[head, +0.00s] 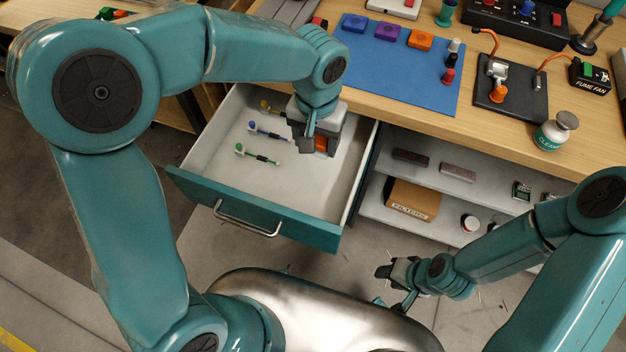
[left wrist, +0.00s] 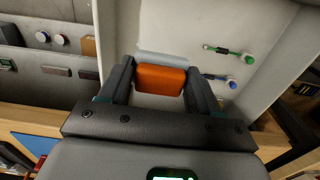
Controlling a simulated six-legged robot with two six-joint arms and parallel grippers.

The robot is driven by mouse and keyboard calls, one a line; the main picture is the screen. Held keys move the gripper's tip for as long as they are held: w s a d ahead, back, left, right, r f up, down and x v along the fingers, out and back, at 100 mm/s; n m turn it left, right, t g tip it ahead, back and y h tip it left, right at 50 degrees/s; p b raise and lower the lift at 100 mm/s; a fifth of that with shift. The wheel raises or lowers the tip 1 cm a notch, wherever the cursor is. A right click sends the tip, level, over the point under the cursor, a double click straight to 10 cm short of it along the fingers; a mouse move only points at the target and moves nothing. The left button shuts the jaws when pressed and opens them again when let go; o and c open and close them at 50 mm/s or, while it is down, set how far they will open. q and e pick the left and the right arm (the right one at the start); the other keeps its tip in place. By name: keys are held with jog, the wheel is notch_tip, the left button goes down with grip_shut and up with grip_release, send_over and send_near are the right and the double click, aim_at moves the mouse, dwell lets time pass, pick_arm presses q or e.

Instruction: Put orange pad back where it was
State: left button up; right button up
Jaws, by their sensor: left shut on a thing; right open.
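My left gripper (head: 318,146) reaches down into the open drawer (head: 250,206) and is shut on the orange pad (head: 321,143). In the left wrist view the orange pad (left wrist: 160,79) sits between the two fingers, with a pale grey strip (left wrist: 162,58) just beyond it. I cannot tell whether the pad touches the drawer floor. My right gripper (head: 391,283) is open and empty, low in front of the shelves.
Several small tools, one a green-tipped one (head: 257,154), lie in the drawer left of my gripper. On the bench, a blue mat (head: 398,80) holds blue, purple and orange blocks (head: 420,39) and small bottles.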

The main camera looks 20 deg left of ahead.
pick_arm(q)
send_over(315, 183)
notch_tip(315, 183, down, 11)
jog(key=shift+r+b, duration=0.2)
jog(key=shift+b, duration=0.1)
jog(key=shift+w+f, duration=0.15)
jog(key=shift+f, duration=0.55)
notch_tip(315, 183, down, 4)
jog(key=shift+r, duration=0.25)
jog(key=shift+f+b, duration=0.1)
jog(key=shift+b, duration=0.35)
jog(key=o, duration=0.9)
jog(key=shift+f, duration=0.1)
jog(key=shift+o, duration=0.2)
